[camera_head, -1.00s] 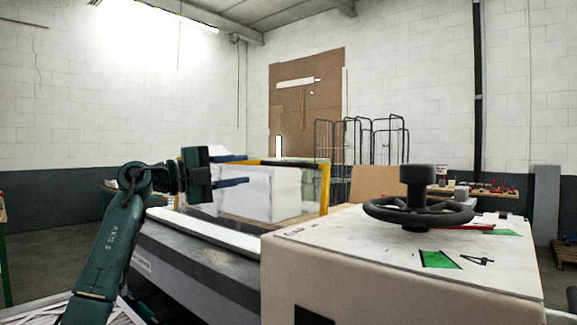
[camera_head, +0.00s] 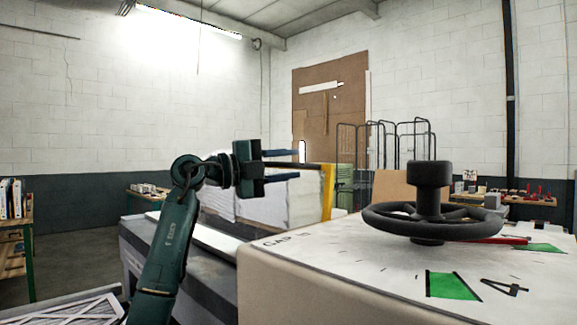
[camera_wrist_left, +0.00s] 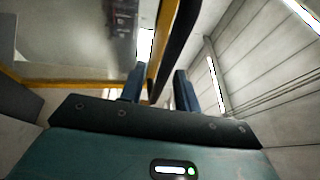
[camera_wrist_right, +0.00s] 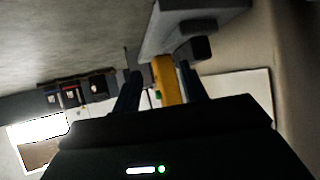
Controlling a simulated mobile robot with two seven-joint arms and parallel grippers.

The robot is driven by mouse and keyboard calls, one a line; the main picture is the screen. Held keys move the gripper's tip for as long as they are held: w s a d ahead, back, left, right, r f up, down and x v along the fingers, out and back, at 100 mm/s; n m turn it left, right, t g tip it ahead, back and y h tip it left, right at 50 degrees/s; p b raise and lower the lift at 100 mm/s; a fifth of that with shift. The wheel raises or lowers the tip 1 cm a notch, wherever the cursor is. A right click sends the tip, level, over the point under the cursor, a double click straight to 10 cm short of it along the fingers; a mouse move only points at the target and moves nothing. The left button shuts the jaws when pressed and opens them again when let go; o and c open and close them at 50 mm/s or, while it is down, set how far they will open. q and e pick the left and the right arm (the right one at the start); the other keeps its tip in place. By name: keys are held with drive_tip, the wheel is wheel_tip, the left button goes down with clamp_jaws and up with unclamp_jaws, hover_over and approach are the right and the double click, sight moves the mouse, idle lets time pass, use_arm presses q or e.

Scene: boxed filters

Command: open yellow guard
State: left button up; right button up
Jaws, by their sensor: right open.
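The yellow guard (camera_head: 328,190) is a yellow frame with a dark top bar around the machine's bay, right of my left gripper in the head view. My left gripper (camera_head: 298,164) is open at the top bar, one finger above it and one below. In the left wrist view, the guard's yellow and dark bars (camera_wrist_left: 165,50) run between the spread fingers (camera_wrist_left: 160,88); contact is unclear. My right gripper (camera_wrist_right: 160,88) is outside the head view. It is open, with a yellow bar-like part (camera_wrist_right: 166,78) between its fingers; I cannot tell what it belongs to.
A beige machine housing (camera_head: 340,265) with a black handwheel (camera_head: 430,215) fills the right foreground. A white block (camera_head: 285,200) stands in the bay behind the guard. Wire racks (camera_head: 385,145) and benches (camera_head: 500,197) stand behind. Floor shows at left.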

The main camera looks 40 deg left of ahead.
use_arm(q)
clamp_jaws()
use_arm(e)
drive_tip(key=shift+r, duration=0.1)
idle(0.3)
use_arm(q)
drive_tip(key=shift+w+r+p, duration=0.15)
drive_tip(key=shift+w+p, duration=0.05)
drive_tip(key=shift+p, duration=0.15)
drive_tip(key=w+p, duration=0.2)
drive_tip(key=p, duration=0.1)
drive_tip(key=shift+w+d+r, duration=0.15)
drive_tip(key=shift+w+r, duration=0.15)
drive_tip(key=shift+n+g+y, duration=0.3)
drive_tip(key=shift+g, duration=0.4)
drive_tip(key=w+p, duration=0.1)
drive_tip(key=w+f+p, duration=0.1)
drive_tip(key=w, duration=0.1)
drive_tip(key=w+p, duration=0.1)
drive_tip(key=w, duration=0.1)
drive_tip(key=shift+w+d+f, duration=0.2)
drive_tip(key=shift+f, duration=0.15)
use_arm(e)
drive_tip(key=shift+s+d+r+g+h, duration=0.25)
drive_tip(key=shift+s+d+r+h, duration=0.1)
drive_tip(key=shift+d, duration=0.15)
drive_tip(key=shift+s+d+r+g+h, duration=0.2)
drive_tip(key=shift+d+r+g+h, duration=0.1)
drive_tip(key=shift+d, duration=0.2)
